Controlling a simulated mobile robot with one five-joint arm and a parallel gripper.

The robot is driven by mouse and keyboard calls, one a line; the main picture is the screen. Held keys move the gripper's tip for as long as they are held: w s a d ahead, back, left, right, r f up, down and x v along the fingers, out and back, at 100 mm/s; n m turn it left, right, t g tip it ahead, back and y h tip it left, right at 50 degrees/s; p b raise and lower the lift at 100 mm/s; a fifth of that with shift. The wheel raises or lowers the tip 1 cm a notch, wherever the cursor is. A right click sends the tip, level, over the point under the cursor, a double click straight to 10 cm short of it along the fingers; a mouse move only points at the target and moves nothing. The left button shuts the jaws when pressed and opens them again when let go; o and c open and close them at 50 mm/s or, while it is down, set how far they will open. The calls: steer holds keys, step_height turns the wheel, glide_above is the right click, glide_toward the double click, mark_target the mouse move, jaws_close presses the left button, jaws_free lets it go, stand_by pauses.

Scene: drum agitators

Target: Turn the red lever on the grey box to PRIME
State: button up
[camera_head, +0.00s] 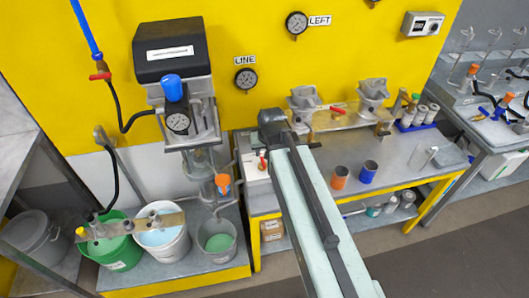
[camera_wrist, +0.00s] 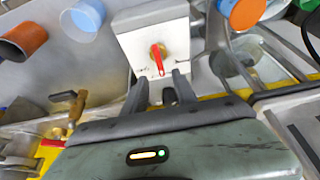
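The red lever (camera_wrist: 159,66) sits on a brass hub on the face of the light grey box (camera_wrist: 145,22) in the wrist view. It points down in that picture, tilted slightly right. Small dark marks by its tip are too small to read. My gripper (camera_wrist: 161,84) is open, its two dark fingers apart with the lever's tip near the gap between them. I cannot tell whether they touch the lever.
Orange (camera_head: 340,177) and blue (camera_head: 369,171) cups stand on the bench right of my arm. A pipe with an orange part (camera_head: 222,183) rises left of the box. Buckets (camera_head: 215,238) stand further left.

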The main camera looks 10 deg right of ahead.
mark_target(263, 159)
steer(key=b+x, duration=0.7)
steer(key=x, duration=0.1)
steer(key=shift+s+f, duration=0.1)
